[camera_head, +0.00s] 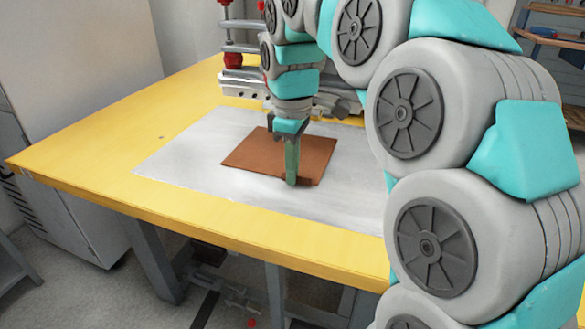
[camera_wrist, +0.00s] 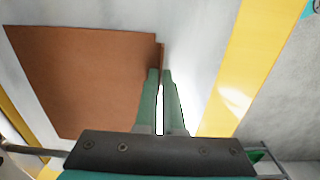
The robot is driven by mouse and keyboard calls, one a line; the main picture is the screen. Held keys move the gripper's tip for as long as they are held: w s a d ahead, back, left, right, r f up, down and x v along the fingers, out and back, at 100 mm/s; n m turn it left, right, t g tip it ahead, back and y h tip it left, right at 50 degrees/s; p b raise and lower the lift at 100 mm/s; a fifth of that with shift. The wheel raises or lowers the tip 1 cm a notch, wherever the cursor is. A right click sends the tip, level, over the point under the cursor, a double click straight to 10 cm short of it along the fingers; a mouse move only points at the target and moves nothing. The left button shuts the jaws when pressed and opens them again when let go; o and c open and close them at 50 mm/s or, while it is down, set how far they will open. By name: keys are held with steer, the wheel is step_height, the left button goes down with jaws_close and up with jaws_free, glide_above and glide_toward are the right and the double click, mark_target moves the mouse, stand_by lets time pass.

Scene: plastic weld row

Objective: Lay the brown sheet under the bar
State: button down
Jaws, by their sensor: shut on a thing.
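The brown sheet (camera_head: 262,149) is a flat square over the grey metal plate on the table. It also shows in the wrist view (camera_wrist: 85,75), left of the fingers. My gripper (camera_head: 291,182) points down at the sheet's near right edge. In the wrist view its green fingers (camera_wrist: 162,73) are shut on a narrow strip at that edge. The sheet looks level; I cannot tell whether it touches the plate. The silver bar (camera_head: 243,86) of the press runs along the back of the plate, beyond the sheet, partly hidden by my arm.
The grey plate (camera_head: 185,160) is bare around the sheet, on a yellow table (camera_head: 80,145). Press posts with red fittings (camera_head: 233,60) rise at the back. A pale cabinet (camera_head: 70,60) stands at the left. My arm hides the right side of the table.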

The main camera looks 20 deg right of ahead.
steer(key=shift+f, duration=0.1)
stand_by(0.3)
steer(key=c, duration=0.9)
jaws_free()
steer(key=shift+c, duration=0.2)
steer(key=shift+r+p, duration=1)
steer(key=shift+r, duration=0.6)
steer(key=shift+s+a+r, duration=0.2)
steer(key=shift+s+a, duration=0.6)
steer(key=shift+s, duration=0.3)
steer(key=shift+s+a+r, duration=0.2)
steer(key=shift+s+a, duration=0.55)
steer(key=shift+s, duration=0.3)
steer(key=shift+s+a+r, duration=0.2)
steer(key=shift+s+a, duration=0.6)
steer(key=shift+s, duration=0.3)
